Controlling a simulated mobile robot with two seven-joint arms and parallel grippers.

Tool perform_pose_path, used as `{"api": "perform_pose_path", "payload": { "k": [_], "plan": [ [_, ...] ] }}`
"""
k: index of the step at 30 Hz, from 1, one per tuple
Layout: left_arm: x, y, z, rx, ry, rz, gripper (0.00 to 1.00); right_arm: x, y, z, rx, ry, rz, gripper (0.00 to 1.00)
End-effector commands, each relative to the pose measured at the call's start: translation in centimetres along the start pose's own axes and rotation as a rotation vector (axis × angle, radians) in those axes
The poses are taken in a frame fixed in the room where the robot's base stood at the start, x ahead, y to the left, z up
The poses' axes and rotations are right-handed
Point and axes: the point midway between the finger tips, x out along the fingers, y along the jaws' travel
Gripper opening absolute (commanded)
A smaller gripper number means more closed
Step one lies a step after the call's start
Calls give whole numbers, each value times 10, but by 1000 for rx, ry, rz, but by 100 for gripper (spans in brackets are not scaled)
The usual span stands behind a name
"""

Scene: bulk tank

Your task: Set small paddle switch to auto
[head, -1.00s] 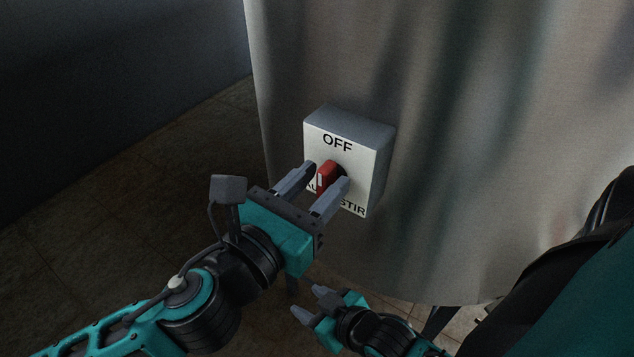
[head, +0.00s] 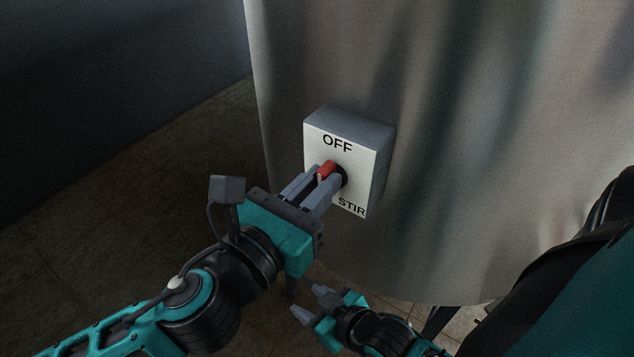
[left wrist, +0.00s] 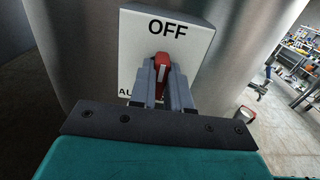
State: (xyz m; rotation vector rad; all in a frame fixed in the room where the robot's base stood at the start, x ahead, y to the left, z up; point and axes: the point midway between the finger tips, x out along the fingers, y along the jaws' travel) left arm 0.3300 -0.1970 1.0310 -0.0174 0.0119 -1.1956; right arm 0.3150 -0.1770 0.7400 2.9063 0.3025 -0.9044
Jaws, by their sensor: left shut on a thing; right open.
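The red paddle switch (head: 327,170) sits on a pale switch box (head: 360,180) fixed to the tank wall. OFF is printed at the top of the box and STIR at the lower right. In the left wrist view, part of AU shows at the lower left, the rest hidden by my gripper. My left gripper (head: 324,178) is shut on the red paddle. In the left wrist view the paddle (left wrist: 163,68) stands between the fingers with its white mark facing me, roughly upright. My right gripper (head: 312,302) is open and empty, low and away from the box.
The curved metal tank (head: 460,130) fills the right and middle. A dark wall (head: 110,80) stands at the left above a tiled floor (head: 130,190). In the left wrist view, cluttered shelves (left wrist: 300,50) show at the far right.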

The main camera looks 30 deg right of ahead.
Motion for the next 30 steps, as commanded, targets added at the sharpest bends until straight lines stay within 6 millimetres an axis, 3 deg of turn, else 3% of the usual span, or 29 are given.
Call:
{"api": "perform_pose_path", "payload": {
  "k": [11,30],
  "plan": [
    [0,2,1,-219,2,2,0,-9,0,-14,0,1,0,48],
    [0,8,-4,-825,1,2,0,-22,1,-32,-1,1,0,48]
  ]
}}
